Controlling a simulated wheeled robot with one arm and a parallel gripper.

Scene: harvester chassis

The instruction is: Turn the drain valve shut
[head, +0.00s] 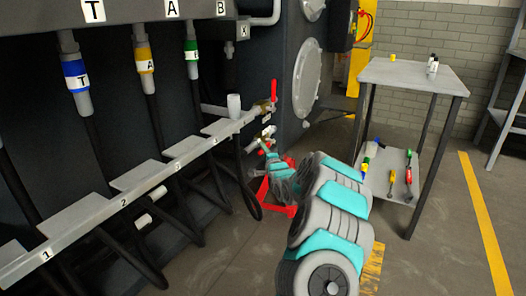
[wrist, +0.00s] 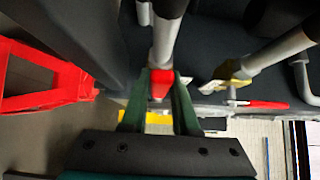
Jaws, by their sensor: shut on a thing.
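In the head view my gripper (head: 265,150) is at the lower pipework on the dark chassis, at the end of my turquoise and grey arm. In the wrist view its green fingers (wrist: 160,90) are shut on a red valve handle (wrist: 161,84), just at the end of a grey pipe. Only a short part of this handle shows between the fingers. A second valve, with brass body (wrist: 232,72) and red handle (wrist: 255,105), is to the right there, apart from the fingers. In the head view an upper valve (head: 264,108) has its red handle (head: 274,92) pointing up.
A red tray or frame (head: 262,197) is on the floor below my gripper. A numbered rail (head: 105,207) with hanging dark hoses runs along the left. A white cup (head: 234,106) stands on it. A grey cart (head: 415,76) with small items is at right; floor between is clear.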

